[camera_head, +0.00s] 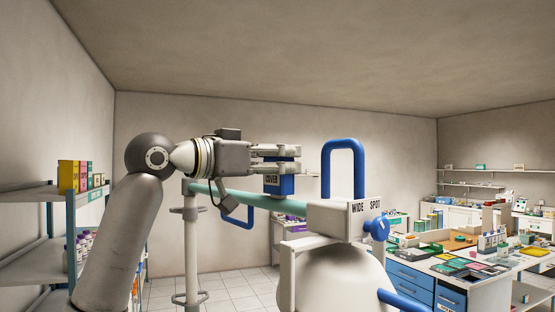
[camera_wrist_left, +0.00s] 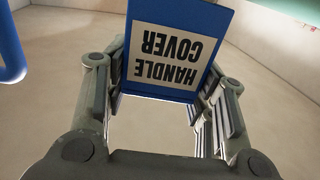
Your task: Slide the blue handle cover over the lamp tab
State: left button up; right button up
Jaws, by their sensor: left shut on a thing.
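The blue handle cover (camera_head: 280,185), with a white label, is gripped between the fingers of my left gripper (camera_head: 287,159). In the left wrist view the cover (camera_wrist_left: 168,50) fills the space between the fingers, its label reading HANDLE COVER upside down. The white lamp (camera_head: 342,275) stands to the right of the cover, with a box marked WIDE and SPOT (camera_head: 338,218) on top and a tall blue loop handle (camera_head: 343,146). The cover appears left of that loop, near the green lamp arm; I cannot tell the depth between them. I cannot single out the lamp tab. My right gripper is not in view.
The green arm (camera_head: 255,200) runs from a white pole (camera_head: 191,250) to the lamp. A blue knob (camera_head: 376,229) sticks out on the lamp's right. Shelves (camera_head: 30,265) stand at left; a cluttered counter (camera_head: 470,283) is at right. Air above the gripper is clear.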

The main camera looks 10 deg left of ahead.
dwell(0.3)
pick_arm(q)
jog(key=o, duration=0.8)
jog(key=shift+o, duration=0.2)
jog(key=shift+s+a, duration=0.1)
jog(key=shift+s, duration=0.05)
